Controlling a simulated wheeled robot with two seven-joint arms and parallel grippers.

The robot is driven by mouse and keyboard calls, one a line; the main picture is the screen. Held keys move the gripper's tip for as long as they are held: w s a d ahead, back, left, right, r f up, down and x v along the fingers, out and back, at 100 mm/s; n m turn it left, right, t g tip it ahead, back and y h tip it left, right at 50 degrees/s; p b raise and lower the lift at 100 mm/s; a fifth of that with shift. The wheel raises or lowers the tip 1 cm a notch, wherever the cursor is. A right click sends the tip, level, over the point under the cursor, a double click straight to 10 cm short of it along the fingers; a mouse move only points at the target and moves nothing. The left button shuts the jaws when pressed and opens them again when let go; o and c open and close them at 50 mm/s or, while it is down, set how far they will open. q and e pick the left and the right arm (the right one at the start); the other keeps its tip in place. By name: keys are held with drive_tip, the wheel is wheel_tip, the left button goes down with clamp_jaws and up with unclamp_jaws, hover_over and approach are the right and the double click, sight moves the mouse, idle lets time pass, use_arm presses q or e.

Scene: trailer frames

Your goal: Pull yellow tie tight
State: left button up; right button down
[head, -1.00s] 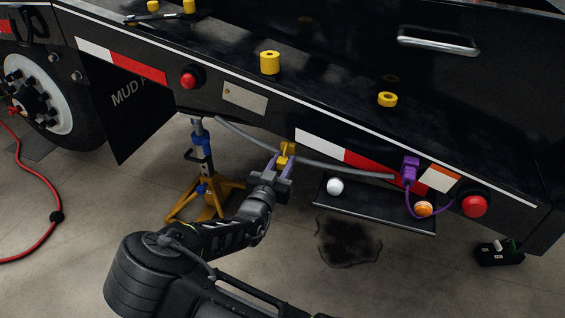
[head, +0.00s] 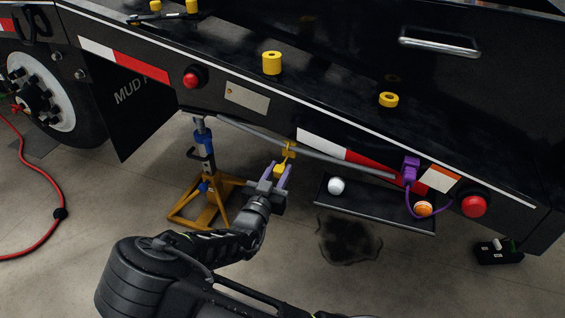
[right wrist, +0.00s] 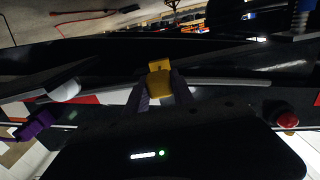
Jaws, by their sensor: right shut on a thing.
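The yellow tie (head: 290,148) sits on a thin grey cable (head: 335,164) that runs along the lower edge of the trailer. Its lower yellow part hangs down from the cable between the purple-grey fingers of my right gripper (head: 277,172). My right gripper is shut on that part, just below the cable. In the right wrist view the yellow tie (right wrist: 159,80) stands between the two fingertips, with the grey cable passing behind it. How tightly the loop hugs the cable is too small to tell. My left gripper is not in view.
A yellow jack stand (head: 204,197) is left of my right gripper. A black tray (head: 375,206) with a white ball (head: 336,186) and an orange ball (head: 423,208) is to the right. A purple connector (head: 411,170) and red lights (head: 474,206) are on the trailer edge.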

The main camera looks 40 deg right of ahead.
drive_tip(key=c, duration=1.1)
unclamp_jaws()
drive_tip(key=shift+a, duration=0.1)
drive_tip(key=shift+s+a+r+p, duration=0.1)
drive_tip(key=shift+s+a+p, duration=0.2)
drive_tip(key=shift+a, duration=0.2)
drive_tip(key=p+v, duration=0.2)
drive_tip(key=v, duration=0.4)
drive_tip(key=shift+s+a, duration=0.2)
drive_tip(key=shift+s, duration=0.05)
